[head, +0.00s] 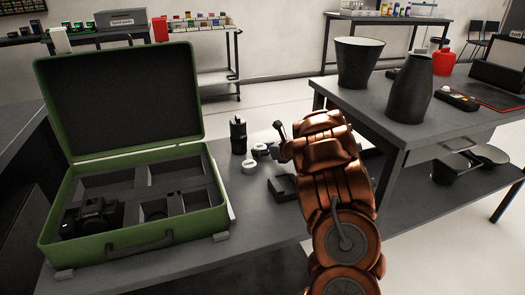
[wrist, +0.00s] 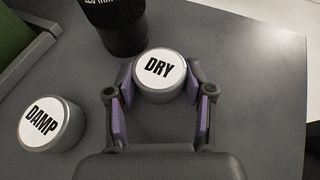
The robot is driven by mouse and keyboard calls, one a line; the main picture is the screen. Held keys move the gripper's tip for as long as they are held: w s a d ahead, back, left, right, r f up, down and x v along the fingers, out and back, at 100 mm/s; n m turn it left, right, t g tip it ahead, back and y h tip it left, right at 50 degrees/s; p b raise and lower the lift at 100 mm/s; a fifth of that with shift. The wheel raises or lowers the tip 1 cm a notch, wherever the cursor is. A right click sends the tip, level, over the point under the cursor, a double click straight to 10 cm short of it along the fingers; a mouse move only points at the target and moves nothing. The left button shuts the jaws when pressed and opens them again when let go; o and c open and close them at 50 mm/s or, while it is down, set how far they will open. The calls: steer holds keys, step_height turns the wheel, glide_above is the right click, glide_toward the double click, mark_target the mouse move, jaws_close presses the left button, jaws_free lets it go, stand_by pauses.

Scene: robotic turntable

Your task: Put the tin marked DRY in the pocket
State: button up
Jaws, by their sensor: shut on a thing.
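The tin marked DRY (wrist: 160,70) is a short round tin with a white lid, upright between the fingers of my gripper (wrist: 160,92). My gripper is shut on it, at or just above the grey table. In the head view the tin (head: 260,149) is partly hidden by my gripper (head: 275,151). A similar tin marked DAMP (wrist: 50,123) stands to its left in the wrist view, and nearer in the head view (head: 249,167). An open green case (head: 215,205) at the left has dark foam pockets; one (head: 107,182) at the back left looks empty.
A black lens (head: 238,136) stands just beyond the tins. A camera (head: 92,217) fills the case's front left pocket. A dark block (head: 283,188) lies on the table near my arm. Dark vases (head: 409,88) stand on the right table.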

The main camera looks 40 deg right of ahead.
stand_by(0.3)
steer(key=o, duration=1.1)
steer(key=shift+o, duration=0.2)
steer(key=shift+r, duration=0.25)
steer(key=v, duration=0.6)
steer(key=p+v, duration=0.1)
steer(key=v, duration=0.5)
steer(key=shift+f, duration=0.25)
